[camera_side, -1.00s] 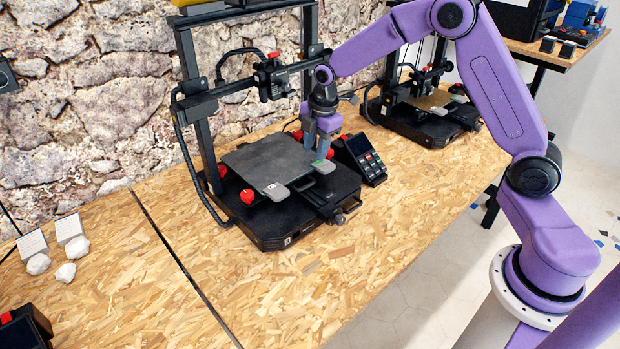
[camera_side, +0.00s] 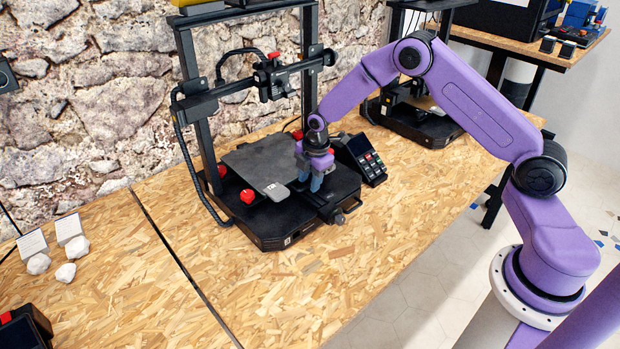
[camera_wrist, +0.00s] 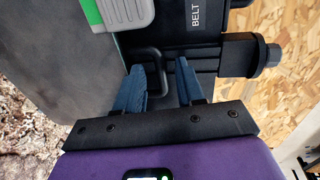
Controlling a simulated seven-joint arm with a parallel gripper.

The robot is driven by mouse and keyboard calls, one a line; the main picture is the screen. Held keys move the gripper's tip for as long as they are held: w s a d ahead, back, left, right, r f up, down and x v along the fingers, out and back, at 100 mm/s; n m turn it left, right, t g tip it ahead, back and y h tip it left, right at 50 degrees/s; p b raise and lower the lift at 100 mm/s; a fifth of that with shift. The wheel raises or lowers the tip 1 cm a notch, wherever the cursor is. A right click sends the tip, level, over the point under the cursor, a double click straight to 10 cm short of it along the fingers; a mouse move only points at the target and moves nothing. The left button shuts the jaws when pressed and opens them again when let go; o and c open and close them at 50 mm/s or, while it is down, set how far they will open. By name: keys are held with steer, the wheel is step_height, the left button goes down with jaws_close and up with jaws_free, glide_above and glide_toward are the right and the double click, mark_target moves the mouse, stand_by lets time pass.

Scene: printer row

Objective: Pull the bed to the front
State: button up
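The bed (camera_side: 252,165) of the nearer printer is a dark grey plate on a black base (camera_side: 268,226). In the wrist view the bed (camera_wrist: 70,60) fills the left, with a grey and green clip (camera_wrist: 118,14) at its corner. A dark loop handle (camera_wrist: 150,56) shows at the bed's edge. My gripper (camera_side: 311,182) is low at the bed's front right corner. In the wrist view its blue fingers (camera_wrist: 160,75) are apart, with the handle between or just beyond their tips. I cannot tell if they touch it.
The printer's frame (camera_side: 190,100) and print head (camera_side: 272,75) stand behind the bed. A control screen unit (camera_side: 360,158) is close right of my gripper. A knob (camera_wrist: 270,55) sticks out at the base's front. The wooden table in front (camera_side: 330,270) is clear.

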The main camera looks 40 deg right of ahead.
jaws_close()
steer(key=shift+s, duration=0.15)
steer(key=s, duration=1.4)
steer(key=shift+s, duration=0.35)
steer(key=shift+c, duration=0.6)
jaws_free()
steer(key=shift+s, duration=0.1)
steer(key=shift+o, duration=0.6)
